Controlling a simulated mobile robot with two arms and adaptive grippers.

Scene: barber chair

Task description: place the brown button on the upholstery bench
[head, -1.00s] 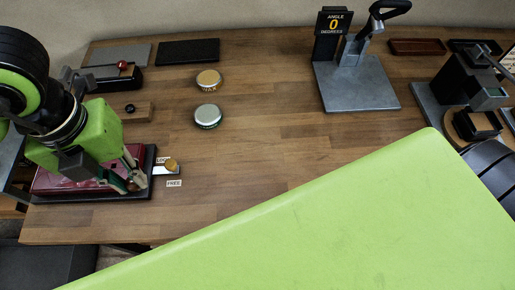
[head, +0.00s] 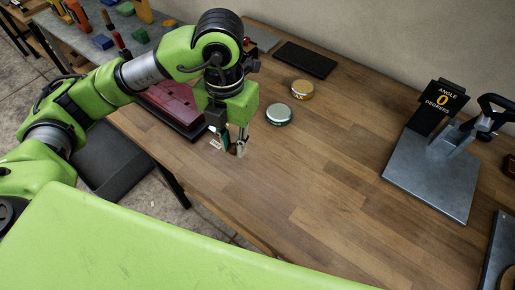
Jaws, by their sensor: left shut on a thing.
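The upholstery bench (head: 320,190) is a brown wooden worktop that fills the middle of the head view. My left gripper (head: 240,150) points down over the bench's near left part, beside the dark red pad on its black base. It is shut on the brown button, a small brownish thing at its fingertips that is mostly hidden and hard to make out. I cannot tell whether the button touches the wood. My right gripper is out of view.
The dark red block (head: 172,107) on its black base is left of the gripper. A grey angle stand (head: 430,175) is at right. The bench's middle is clear.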

